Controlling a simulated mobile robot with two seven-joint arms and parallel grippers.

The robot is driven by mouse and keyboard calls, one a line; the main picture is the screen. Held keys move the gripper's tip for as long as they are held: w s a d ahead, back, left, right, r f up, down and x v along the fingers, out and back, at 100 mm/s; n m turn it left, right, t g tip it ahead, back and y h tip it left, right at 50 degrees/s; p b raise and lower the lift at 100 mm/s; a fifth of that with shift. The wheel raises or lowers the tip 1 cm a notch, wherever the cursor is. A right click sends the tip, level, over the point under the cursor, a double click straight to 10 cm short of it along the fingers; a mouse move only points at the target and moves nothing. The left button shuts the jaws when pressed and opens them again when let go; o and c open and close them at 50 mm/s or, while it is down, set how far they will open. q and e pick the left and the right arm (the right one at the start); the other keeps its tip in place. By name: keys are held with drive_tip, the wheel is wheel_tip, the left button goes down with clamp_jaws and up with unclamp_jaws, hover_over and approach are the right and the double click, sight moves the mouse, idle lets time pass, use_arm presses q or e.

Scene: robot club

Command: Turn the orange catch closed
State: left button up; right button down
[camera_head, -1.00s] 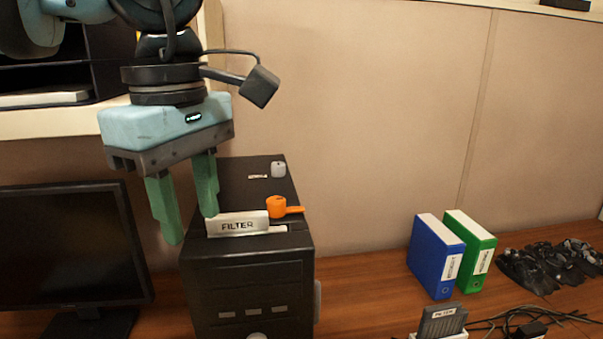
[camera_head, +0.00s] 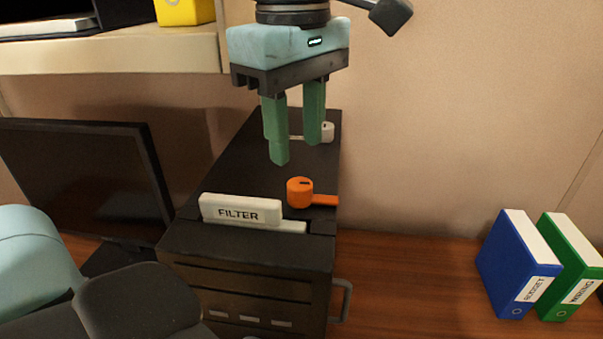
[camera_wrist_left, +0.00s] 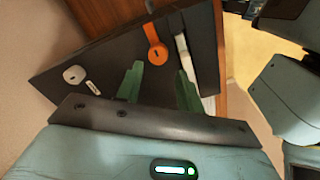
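The orange catch (camera_head: 300,192) is on top of the dark case (camera_head: 255,165), with its lever pointing right, away from the white FILTER piece (camera_head: 240,211). The FILTER piece stands upright in a slot at the case's front edge. My left gripper (camera_head: 296,152) is above the case, behind the catch, pointing down, open and empty. In the left wrist view the gripper (camera_wrist_left: 160,84) has its two green fingers apart. There the catch (camera_wrist_left: 157,53) lies beyond the fingertips, and the FILTER piece (camera_wrist_left: 184,58) is to its right. My right gripper is not in view.
A pale round knob (camera_head: 327,131) is at the back of the case, close to the fingers. A monitor (camera_head: 85,180) stands left, under a shelf (camera_head: 120,55). Blue (camera_head: 515,265) and green (camera_head: 568,265) binders stand right on the desk. Desk between case and binders is clear.

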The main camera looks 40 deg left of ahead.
sight(300, 183)
use_arm(q)
wheel_tip(300, 183, down, 5)
drive_tip(key=shift+w+f, duration=0.1)
drive_tip(key=shift+w, duration=0.05)
drive_tip(key=shift+f, duration=0.6)
drive_tip(key=shift+w+f, duration=0.1)
drive_tip(key=shift+f, duration=0.05)
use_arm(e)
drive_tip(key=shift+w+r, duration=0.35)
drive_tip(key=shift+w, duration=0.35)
use_arm(q)
drive_tip(key=shift+c, duration=0.2)
